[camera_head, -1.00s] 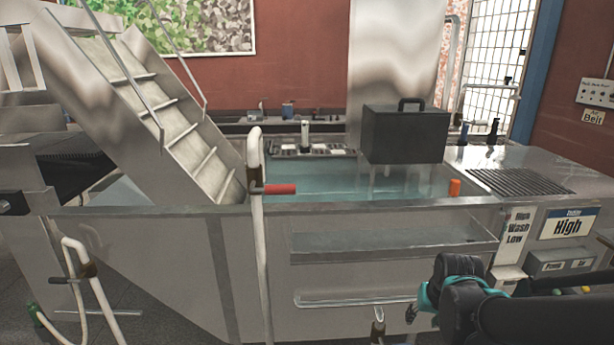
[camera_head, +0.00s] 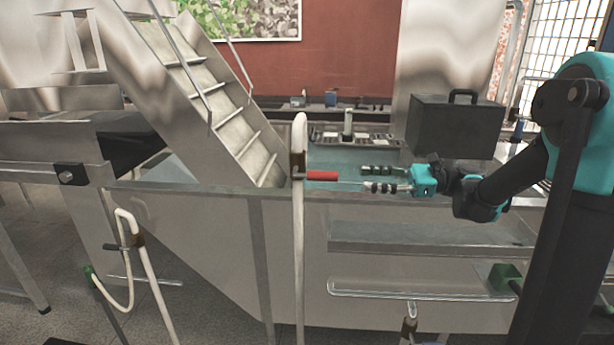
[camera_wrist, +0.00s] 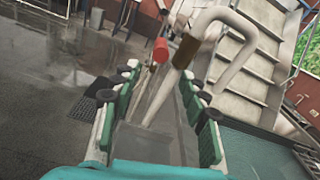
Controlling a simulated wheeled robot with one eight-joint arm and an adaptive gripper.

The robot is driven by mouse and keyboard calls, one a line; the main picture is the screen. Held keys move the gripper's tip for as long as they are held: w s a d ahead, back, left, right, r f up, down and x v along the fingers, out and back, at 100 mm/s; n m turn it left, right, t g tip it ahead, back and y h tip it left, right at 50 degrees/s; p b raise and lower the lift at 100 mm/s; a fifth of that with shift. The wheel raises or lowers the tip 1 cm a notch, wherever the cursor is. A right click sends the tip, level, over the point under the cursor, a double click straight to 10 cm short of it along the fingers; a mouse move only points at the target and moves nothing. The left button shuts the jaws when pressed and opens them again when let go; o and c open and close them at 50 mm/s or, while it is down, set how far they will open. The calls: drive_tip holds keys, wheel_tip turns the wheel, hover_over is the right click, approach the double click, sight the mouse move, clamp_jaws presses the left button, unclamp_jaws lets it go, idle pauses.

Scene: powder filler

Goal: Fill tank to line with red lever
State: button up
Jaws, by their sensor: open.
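The red lever (camera_head: 322,175) sticks out to the right from a white upright pipe (camera_head: 299,240) at the tank's front edge. The tank (camera_head: 190,235) is a large metal basin holding blue-green water (camera_head: 350,158). My gripper (camera_head: 368,178) is open and empty, just right of the lever, with its fingers pointing left towards the lever's end. In the wrist view the red lever (camera_wrist: 160,50) appears end-on beyond my open fingertips (camera_wrist: 162,78), roughly between them, with the white pipe behind it. A small gap seems to remain. I cannot make out a fill line.
Metal stairs (camera_head: 205,90) rise at the left behind the tank. A dark grey box (camera_head: 455,125) stands above the tank at the right. A second white pipe (camera_head: 145,265) with a hose stands at the front left. A metal ledge (camera_head: 430,235) runs along the tank front.

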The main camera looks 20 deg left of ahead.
sight(307, 180)
drive_tip(key=x, duration=1.7)
drive_tip(key=shift+s+a+r, duration=0.15)
drive_tip(key=shift+r, duration=0.05)
drive_tip(key=shift+c, duration=0.2)
clamp_jaws()
